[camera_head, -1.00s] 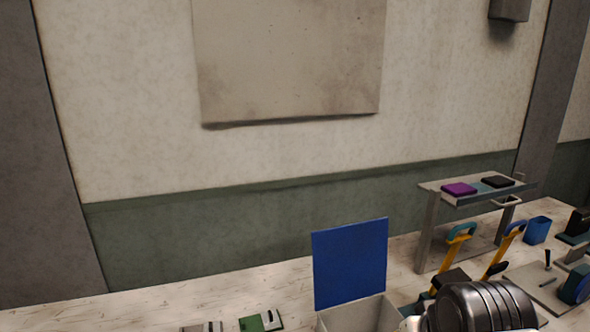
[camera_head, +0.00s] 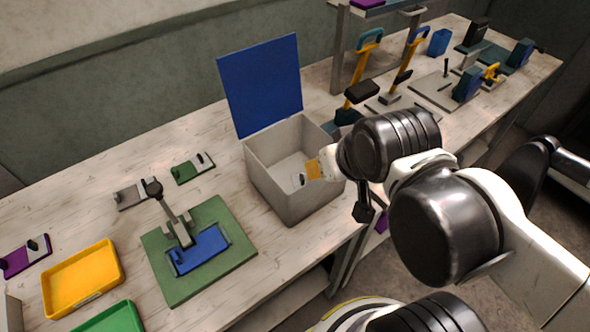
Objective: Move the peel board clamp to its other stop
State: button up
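A green board (camera_head: 160,268) lies on the bench at the lower left, likely the peel board. A grey clamp (camera_head: 181,231) stands on it, with a lever slanting up and back to a black knob (camera_head: 152,187). A blue plate (camera_head: 205,248) lies on the board in front of the clamp. I cannot tell which stop the clamp is at. My arm comes in from the right, and its end hangs by the open box, well right of the board. A dark part of my gripper (camera_head: 363,206) shows below the arm; its fingers are not clear.
An open grey box (camera_head: 280,188) with a raised blue lid (camera_head: 261,86) stands between my arm and the board. A yellow tray (camera_head: 82,278) and a green tray (camera_head: 110,318) lie left. Toggle presses with yellow levers (camera_head: 362,70) stand at the back right.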

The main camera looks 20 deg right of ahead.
aim_at(154, 190)
jog(key=u, duration=1.2)
